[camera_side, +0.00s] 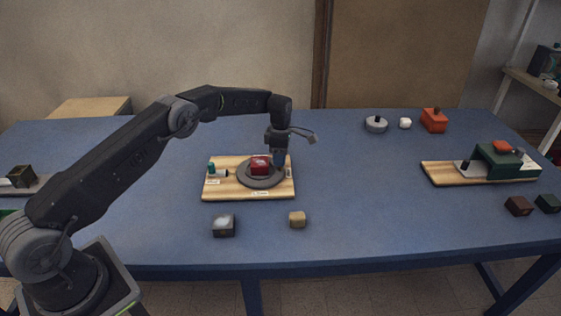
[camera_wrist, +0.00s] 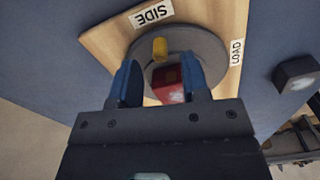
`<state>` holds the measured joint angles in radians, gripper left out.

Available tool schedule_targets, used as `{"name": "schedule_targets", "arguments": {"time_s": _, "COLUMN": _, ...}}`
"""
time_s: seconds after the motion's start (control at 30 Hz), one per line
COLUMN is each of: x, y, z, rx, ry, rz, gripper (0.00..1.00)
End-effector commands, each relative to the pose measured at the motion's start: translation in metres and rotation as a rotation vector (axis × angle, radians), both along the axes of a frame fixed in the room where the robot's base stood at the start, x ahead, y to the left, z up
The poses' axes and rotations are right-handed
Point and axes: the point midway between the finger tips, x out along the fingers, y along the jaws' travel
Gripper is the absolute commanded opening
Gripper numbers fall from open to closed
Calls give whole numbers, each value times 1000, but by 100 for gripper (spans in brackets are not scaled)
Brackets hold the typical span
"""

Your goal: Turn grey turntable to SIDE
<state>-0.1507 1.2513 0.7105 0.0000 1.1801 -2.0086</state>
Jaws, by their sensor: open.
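The grey turntable (camera_side: 243,178) is a round disc on a light wooden board (camera_side: 225,193). In the wrist view the turntable (camera_wrist: 205,45) carries a yellow peg (camera_wrist: 159,47) near its rim, on the side towards the SIDE label (camera_wrist: 151,13). The LOAD label (camera_wrist: 236,52) is on the board at the right. A red block (camera_side: 260,165) sits on the disc. My gripper (camera_side: 278,160) is over the disc, pointing down. In the wrist view my gripper (camera_wrist: 163,80) is open, its blue fingers apart, with the red block (camera_wrist: 168,82) partly showing between them. Contact cannot be told.
A second board with a green housing (camera_side: 500,162) stands at the right. The table between the boards is clear.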

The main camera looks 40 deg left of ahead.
Motion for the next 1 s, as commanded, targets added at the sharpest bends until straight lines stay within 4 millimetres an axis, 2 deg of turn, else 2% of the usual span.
{"name": "schedule_targets", "arguments": {"time_s": 0.1, "x": 1, "y": 0, "z": 30, "rx": 1, "ry": -5, "rz": 0, "gripper": 42}}
{"name": "schedule_targets", "arguments": {"time_s": 0.3, "x": 1, "y": 0, "z": 73, "rx": 1, "ry": -5, "rz": 0, "gripper": 42}}
{"name": "schedule_targets", "arguments": {"time_s": 0.5, "x": 1, "y": 0, "z": 102, "rx": 1, "ry": -3, "rz": 0, "gripper": 42}}
{"name": "schedule_targets", "arguments": {"time_s": 0.67, "x": 0, "y": 0, "z": 111, "rx": 0, "ry": -1, "rz": 0, "gripper": 42}}
{"name": "schedule_targets", "arguments": {"time_s": 1.0, "x": 0, "y": 0, "z": 113, "rx": 0, "ry": -2, "rz": -4, "gripper": 42}}
